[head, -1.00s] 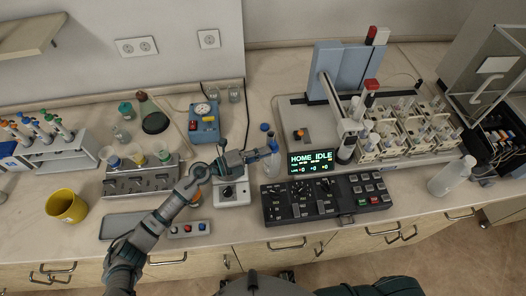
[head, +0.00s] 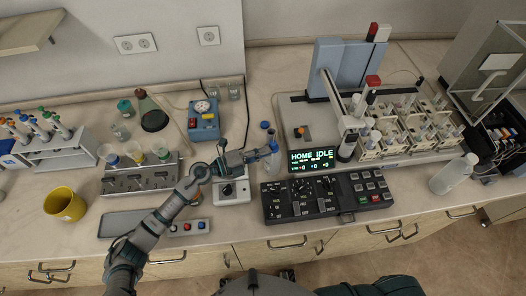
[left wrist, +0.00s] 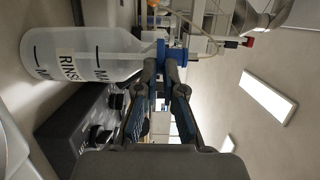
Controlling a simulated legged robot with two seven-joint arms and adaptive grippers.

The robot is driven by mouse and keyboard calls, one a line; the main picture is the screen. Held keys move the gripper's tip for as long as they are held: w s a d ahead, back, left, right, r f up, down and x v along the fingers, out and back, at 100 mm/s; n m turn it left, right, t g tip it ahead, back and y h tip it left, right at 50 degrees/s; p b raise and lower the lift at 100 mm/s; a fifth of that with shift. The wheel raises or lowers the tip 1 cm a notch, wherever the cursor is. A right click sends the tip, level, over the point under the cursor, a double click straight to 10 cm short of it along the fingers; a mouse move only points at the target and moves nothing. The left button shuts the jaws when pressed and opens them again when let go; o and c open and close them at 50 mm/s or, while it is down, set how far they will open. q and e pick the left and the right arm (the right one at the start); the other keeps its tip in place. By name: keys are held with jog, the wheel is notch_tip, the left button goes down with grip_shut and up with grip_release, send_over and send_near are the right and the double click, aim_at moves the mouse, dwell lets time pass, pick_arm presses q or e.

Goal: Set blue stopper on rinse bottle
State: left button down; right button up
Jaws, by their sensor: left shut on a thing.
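The rinse bottle (left wrist: 80,55) is a translucent white bottle with a RINSE label, lying sideways in the turned left wrist view. In the head view it stands on the bench (head: 273,165), partly behind my gripper. The blue stopper (left wrist: 174,54) is at the neck end of the bottle, in line with it; I cannot tell whether it is fully seated. My left gripper (left wrist: 161,64) is shut on the blue stopper, with its fingertips at the stopper's side. In the head view the left gripper (head: 271,148) is beside the bottle's top. My right gripper is not in view.
A black control panel (head: 285,208) and a HOME IDLE display (head: 312,160) stand right of the bottle. A white device with a black knob (head: 232,192) lies under my left arm. A second white bottle (head: 453,176) stands far right. A yellow cup (head: 65,205) is at left.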

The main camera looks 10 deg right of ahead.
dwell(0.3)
pick_arm(q)
jog(key=c, duration=1.2)
grip_release()
jog(key=shift+a, duration=0.1)
jog(key=v, duration=1.2)
